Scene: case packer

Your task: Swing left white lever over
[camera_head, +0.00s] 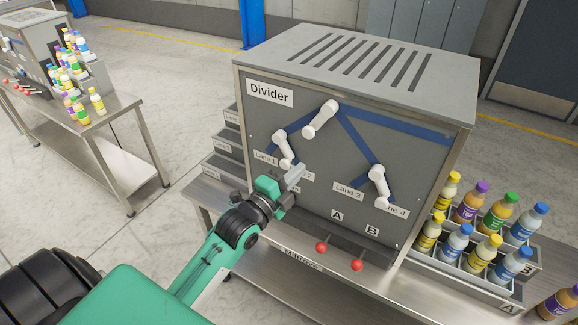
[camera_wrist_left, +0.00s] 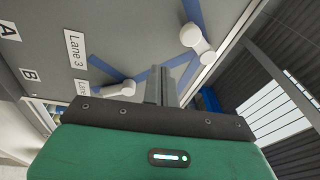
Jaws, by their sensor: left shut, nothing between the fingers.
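The grey Divider panel (camera_head: 300,180) carries three white levers. The left white lever (camera_head: 284,150) sits over the Lane 1 and Lane 2 branches, its free end tilted down to the right. The top lever (camera_head: 319,119) points down-left, and the right lever (camera_head: 380,186) points down. My left gripper (camera_head: 298,174) is shut and empty, just below and right of the left lever's end; I cannot tell whether they touch. In the left wrist view the closed fingers (camera_wrist_left: 161,84) show in front of the panel, with two white levers beyond them. My right gripper is out of view.
Two red-knobbed handles (camera_head: 321,247) stick out below the panel, above the steel table edge (camera_head: 290,268). Crates of bottles (camera_head: 480,262) stand to the right. Grey trays (camera_head: 222,168) are left of the box. Another bench with bottles (camera_head: 75,80) stands further left.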

